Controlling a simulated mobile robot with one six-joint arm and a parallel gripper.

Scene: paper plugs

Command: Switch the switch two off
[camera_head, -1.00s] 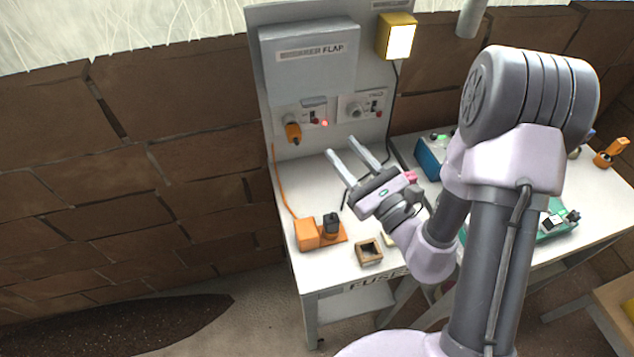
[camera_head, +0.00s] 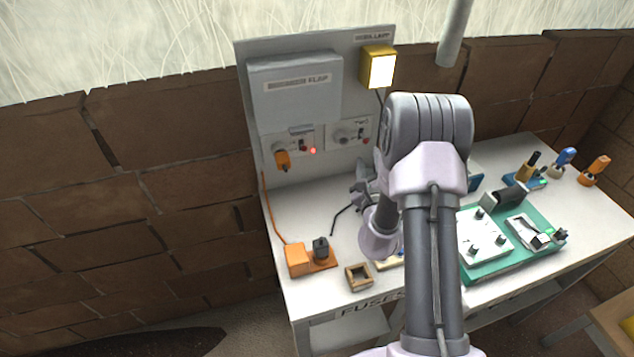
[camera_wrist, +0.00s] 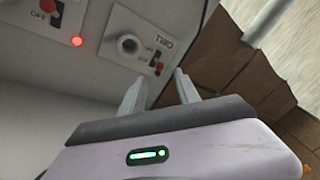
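The panel marked TWO (camera_wrist: 117,42) is on the upright board. It has a round socket (camera_wrist: 130,44) and a small red-and-black switch (camera_wrist: 156,62). In the head view the panel (camera_head: 351,133) is right of the first panel, its right edge close to my arm. My gripper (camera_wrist: 160,75) is open and empty. Its two fingers point at the board just below panel two, near the switch; contact cannot be told.
A yellow lamp (camera_head: 380,68) is lit above. The first panel has an orange plug (camera_head: 282,160) and a red light (camera_head: 313,150). An orange block (camera_head: 298,260) and small wooden box (camera_head: 359,277) stand at the front left. A green board (camera_head: 500,263) lies right.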

